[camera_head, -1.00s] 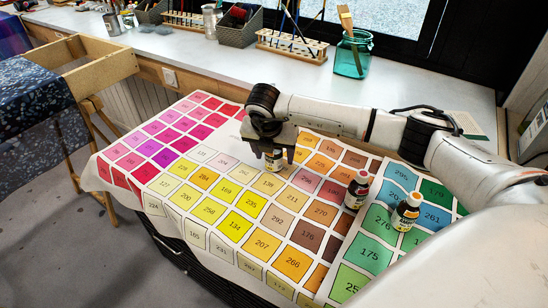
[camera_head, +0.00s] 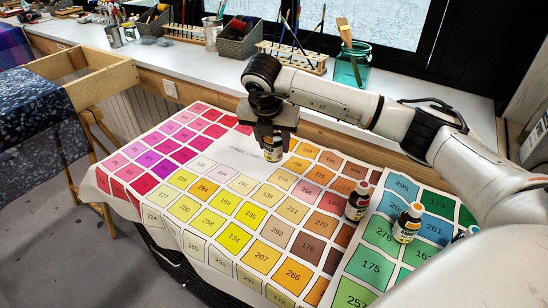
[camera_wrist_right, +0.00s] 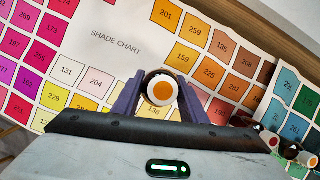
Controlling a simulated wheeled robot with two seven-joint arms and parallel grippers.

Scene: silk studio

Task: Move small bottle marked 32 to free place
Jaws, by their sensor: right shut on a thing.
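My right gripper (camera_head: 272,136) is shut on a small dark bottle (camera_head: 273,156) with a pale label, over the shade chart (camera_head: 238,150) close to its blank title area. In the right wrist view the bottle's white cap with an orange top (camera_wrist_right: 161,90) sits between the purple fingers. I cannot read a 32 on it. Whether its base touches the chart is unclear. An orange-capped bottle (camera_head: 408,223) stands on the green sheet. My left gripper is out of view.
Another bottle (camera_head: 468,233) is partly hidden behind my right arm. A counter (camera_head: 200,75) behind the chart holds brush racks, grey bins and a teal jar (camera_head: 352,65). The chart's left and front squares are clear of bottles. A wooden frame (camera_head: 85,75) stands at the left.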

